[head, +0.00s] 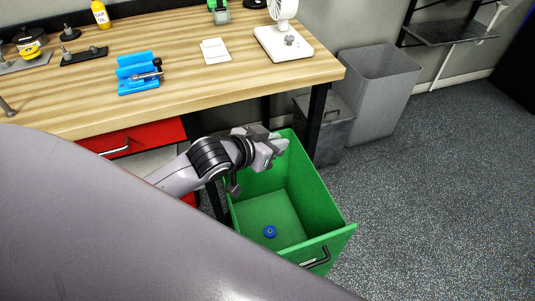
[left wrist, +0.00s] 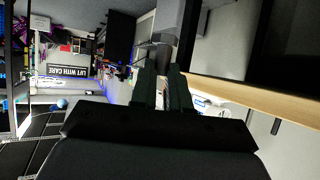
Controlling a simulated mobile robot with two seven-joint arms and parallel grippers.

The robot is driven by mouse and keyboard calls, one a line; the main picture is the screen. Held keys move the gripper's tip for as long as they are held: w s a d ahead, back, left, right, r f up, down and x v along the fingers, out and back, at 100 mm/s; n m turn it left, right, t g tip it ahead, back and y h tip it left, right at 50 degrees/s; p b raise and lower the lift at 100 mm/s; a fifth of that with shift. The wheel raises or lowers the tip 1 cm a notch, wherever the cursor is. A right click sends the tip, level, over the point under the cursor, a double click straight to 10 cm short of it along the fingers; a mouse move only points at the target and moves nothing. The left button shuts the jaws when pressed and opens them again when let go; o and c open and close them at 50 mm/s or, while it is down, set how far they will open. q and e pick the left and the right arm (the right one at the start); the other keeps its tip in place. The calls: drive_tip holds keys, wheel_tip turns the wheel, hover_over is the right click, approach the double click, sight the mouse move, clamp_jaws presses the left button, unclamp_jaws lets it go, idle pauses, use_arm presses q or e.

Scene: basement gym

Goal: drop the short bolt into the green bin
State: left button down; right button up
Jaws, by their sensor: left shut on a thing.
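The green bin (head: 337,238) stands open on the floor in front of the bench's right end. A small blue round thing (head: 270,231) lies on its bottom. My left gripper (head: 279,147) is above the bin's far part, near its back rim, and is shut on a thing. In the left wrist view, its two dark fingers (left wrist: 165,88) are close together, with a grey piece (left wrist: 167,24) beyond their tips. I take this for the short bolt; its shape is hard to make out. My right gripper is out of view.
The wooden bench (head: 190,90) holds a blue vise (head: 138,75), white fan (head: 284,42), pads and small hardware. A red drawer (head: 135,138) is below. A grey waste bin (head: 378,90) and metal box (head: 333,130) stand behind the green bin. Floor is clear at right.

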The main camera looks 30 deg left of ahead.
use_arm(q)
drive_tip(key=w+a+f+b, duration=0.3)
drive_tip(key=f+b, duration=0.3)
drive_tip(key=f, duration=0.3)
drive_tip(key=w+a+f+b, duration=0.3)
drive_tip(key=w+f+b, duration=0.1)
drive_tip(key=f+b, duration=0.3)
drive_tip(key=shift+a+f+m+h, duration=0.2)
drive_tip(key=shift+f+m+h, duration=0.2)
drive_tip(key=shift+f, duration=0.55)
drive_tip(key=c, duration=1)
unclamp_jaws()
drive_tip(key=shift+c, duration=0.2)
drive_tip(key=shift+s, duration=0.1)
drive_tip(key=p+v, duration=0.2)
drive_tip(key=v, duration=0.5)
